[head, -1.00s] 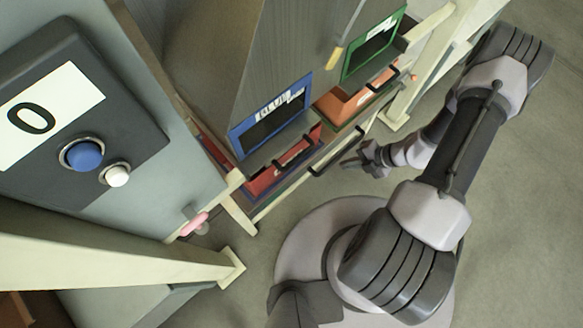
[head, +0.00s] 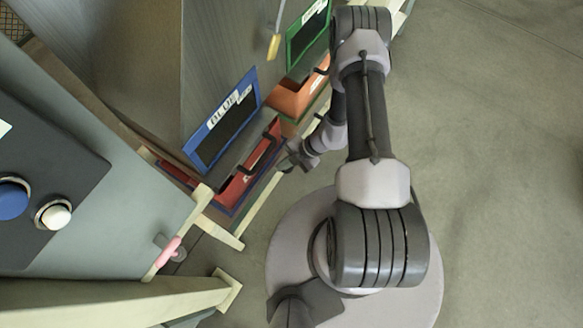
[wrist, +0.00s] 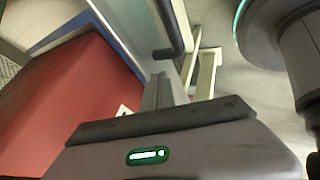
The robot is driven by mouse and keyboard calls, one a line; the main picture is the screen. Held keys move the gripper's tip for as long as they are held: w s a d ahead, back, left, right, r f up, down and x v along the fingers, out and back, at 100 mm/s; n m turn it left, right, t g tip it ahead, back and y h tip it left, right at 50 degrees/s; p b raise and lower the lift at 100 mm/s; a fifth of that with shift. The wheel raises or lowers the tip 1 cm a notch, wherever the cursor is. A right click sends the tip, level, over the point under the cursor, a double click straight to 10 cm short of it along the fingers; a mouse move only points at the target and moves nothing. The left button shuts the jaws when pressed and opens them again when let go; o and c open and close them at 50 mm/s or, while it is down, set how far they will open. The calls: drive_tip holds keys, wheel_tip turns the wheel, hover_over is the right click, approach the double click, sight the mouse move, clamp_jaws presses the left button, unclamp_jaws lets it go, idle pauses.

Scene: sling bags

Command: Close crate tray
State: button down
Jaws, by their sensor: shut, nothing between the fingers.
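A red crate tray (head: 240,179) with dark handles sits low in the rack, below a blue-framed panel (head: 222,120). An orange tray (head: 290,98) sits beyond it, below a green-framed panel (head: 307,38). In the wrist view a red surface (wrist: 70,110) with a pale-blue edge fills the left, and a dark handle bar shows beside it. My gripper (head: 297,156) is at the front of the red tray, close to its right end; I cannot tell whether it touches. Its fingers are together and empty, and also show in the wrist view (wrist: 160,88).
A grey cabinet panel with a blue button (head: 10,199) and a white button (head: 54,214) stands at the left. A pink-tipped knob (head: 168,252) and cream rack beams (head: 130,298) are near it. Open floor (head: 500,150) lies at the right.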

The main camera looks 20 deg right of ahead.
sight(268, 159)
drive_tip(key=shift+w, duration=0.15)
drive_tip(key=w+a, duration=0.1)
drive_tip(key=w, duration=0.1)
drive_tip(key=w+a, duration=0.1)
drive_tip(key=shift+w+a, duration=0.3)
drive_tip(key=shift+w, duration=0.05)
drive_tip(key=shift+w+r, duration=0.15)
